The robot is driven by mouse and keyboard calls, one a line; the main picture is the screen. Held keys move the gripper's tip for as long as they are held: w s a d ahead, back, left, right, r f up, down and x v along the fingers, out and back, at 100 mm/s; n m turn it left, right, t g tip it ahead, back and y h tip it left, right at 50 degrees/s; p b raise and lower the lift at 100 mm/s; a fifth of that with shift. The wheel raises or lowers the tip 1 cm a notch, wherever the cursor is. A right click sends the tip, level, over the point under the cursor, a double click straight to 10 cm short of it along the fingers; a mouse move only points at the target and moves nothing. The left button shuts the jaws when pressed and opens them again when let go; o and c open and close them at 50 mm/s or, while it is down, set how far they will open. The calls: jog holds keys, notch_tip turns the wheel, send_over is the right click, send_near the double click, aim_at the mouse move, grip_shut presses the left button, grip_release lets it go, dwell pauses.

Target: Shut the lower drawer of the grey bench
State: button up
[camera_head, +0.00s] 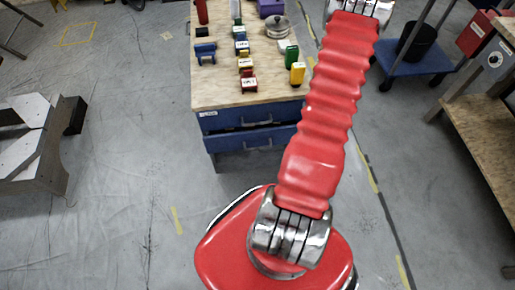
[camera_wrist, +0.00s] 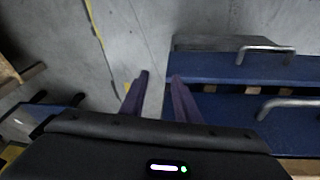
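The bench (camera_head: 224,92) has a wooden top and two blue drawer fronts. The lower drawer (camera_head: 238,141) stands out a little beyond the upper drawer (camera_head: 225,121) in the head view. In the wrist view the bench appears inverted, with the lower drawer (camera_wrist: 222,68) above the upper drawer (camera_wrist: 235,106). A strip with light and dark patches shows between the two fronts. The lower drawer's metal handle (camera_wrist: 266,51) is in clear view. My gripper (camera_wrist: 158,78) has its two purple fingers apart with nothing between them. It is left of the drawers in that view, apparently not touching them.
Toy-like blocks (camera_head: 246,62) and a lidded pot (camera_head: 278,27) stand on the bench top. A blue cart (camera_head: 415,66) and a wooden-topped table (camera_head: 490,130) are at the right. A grey trestle (camera_head: 38,150) is at the left. The floor left of the bench is clear.

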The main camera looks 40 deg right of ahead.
jog(key=s+f+m+t, duration=0.2)
jog(key=s+f, duration=0.1)
jog(key=f, duration=0.7)
jog(key=m+t+y, duration=0.6)
jog(key=t, duration=0.7)
send_near(258, 148)
jog(key=v, duration=0.3)
jog(key=shift+s+d+f, duration=0.1)
jog(key=shift+s+d, duration=0.1)
jog(key=shift+d, duration=0.05)
jog(key=shift+w, duration=0.1)
jog(key=shift+f+x, duration=0.15)
jog(key=shift+x, duration=3.25)
jog(key=shift+f+x, duration=0.1)
jog(key=shift+x, duration=3.3)
jog(key=shift+c, duration=0.5)
grip_shut()
